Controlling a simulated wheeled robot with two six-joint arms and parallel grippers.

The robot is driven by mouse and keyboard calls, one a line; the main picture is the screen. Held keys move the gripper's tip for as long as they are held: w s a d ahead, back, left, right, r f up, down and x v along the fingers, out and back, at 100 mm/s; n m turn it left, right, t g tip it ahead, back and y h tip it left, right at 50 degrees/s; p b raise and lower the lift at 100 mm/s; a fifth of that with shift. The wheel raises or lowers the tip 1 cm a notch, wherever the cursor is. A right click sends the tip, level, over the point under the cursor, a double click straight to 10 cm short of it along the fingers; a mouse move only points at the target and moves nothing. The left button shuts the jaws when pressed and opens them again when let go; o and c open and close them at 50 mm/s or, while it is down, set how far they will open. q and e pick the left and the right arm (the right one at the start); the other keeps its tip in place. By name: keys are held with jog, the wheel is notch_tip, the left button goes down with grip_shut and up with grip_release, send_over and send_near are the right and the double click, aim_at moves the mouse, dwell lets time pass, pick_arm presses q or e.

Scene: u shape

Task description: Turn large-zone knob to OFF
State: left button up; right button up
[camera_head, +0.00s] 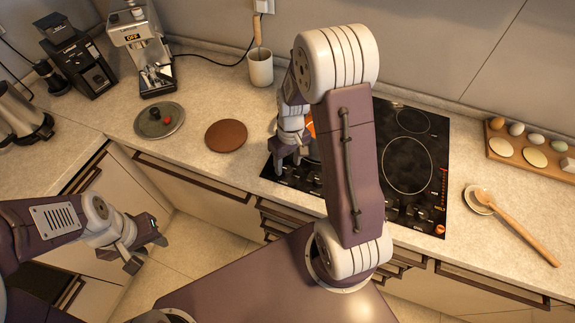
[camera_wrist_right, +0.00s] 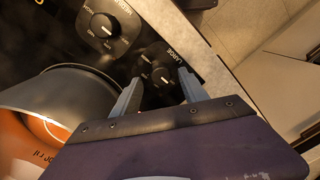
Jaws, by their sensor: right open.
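The large-zone knob (camera_wrist_right: 161,76) is a small black dial with a pale pointer mark, beside the printed word LARGE in the right wrist view. My left gripper (camera_head: 148,254) is open and empty, away from the counter.
Another knob (camera_wrist_right: 104,25) with an OFF mark is at upper left in the wrist view. A grey pot (camera_wrist_right: 75,88) with orange contents stands close to the right gripper. A brown round mat (camera_head: 226,135) and a lid (camera_head: 159,120) lie left of the cooktop.

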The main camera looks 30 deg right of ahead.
aim_at(288, 168)
notch_tip(288, 168, up, 7)
jog(key=shift+d+r, duration=0.15)
jog(key=shift+d, duration=0.05)
jog(key=shift+a, duration=0.1)
